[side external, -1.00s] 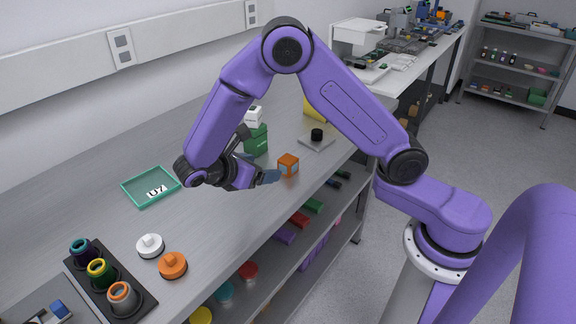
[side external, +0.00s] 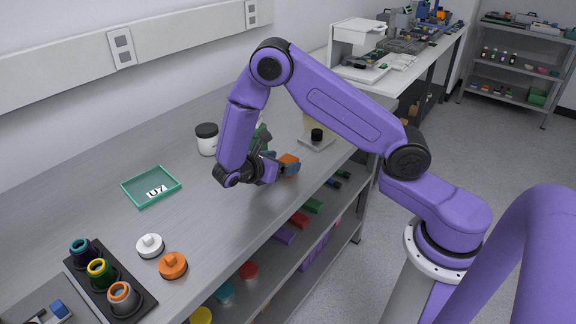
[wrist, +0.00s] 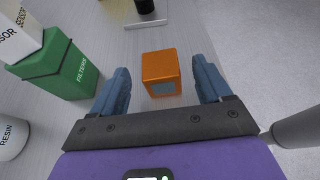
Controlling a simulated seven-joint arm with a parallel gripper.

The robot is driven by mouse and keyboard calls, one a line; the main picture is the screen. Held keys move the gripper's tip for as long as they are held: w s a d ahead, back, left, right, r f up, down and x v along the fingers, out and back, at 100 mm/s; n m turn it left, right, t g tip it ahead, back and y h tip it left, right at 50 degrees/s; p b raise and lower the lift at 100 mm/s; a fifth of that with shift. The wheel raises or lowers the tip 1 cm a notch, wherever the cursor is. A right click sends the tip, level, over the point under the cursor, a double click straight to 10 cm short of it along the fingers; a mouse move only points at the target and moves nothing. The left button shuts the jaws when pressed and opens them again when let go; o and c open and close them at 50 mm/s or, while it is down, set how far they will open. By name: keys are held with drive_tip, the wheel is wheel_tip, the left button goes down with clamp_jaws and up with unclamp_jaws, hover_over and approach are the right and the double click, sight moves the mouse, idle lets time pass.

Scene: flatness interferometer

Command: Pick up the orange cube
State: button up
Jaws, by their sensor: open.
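The orange cube (wrist: 160,70) stands on the grey bench in the wrist view, with a grey-blue square patch on its near face. My gripper (wrist: 163,82) is open, with one blue finger on each side of the cube and a visible gap on both sides. In the side external view the cube (side external: 289,160) is partly hidden by my gripper (side external: 282,163), which is low over the bench and beside it. I cannot tell how far the fingertips are above the bench.
A green FILTERS box (wrist: 62,66) with a white box (wrist: 18,36) on it stands left of the gripper. A white RESIN jar (wrist: 10,138) is nearer. A plate with a black knob (side external: 317,139) lies beyond the cube. The bench's front edge is close on the right.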

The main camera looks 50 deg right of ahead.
sight(293, 159)
drive_tip(key=shift+x, duration=3)
drive_tip(key=c, duration=1.2)
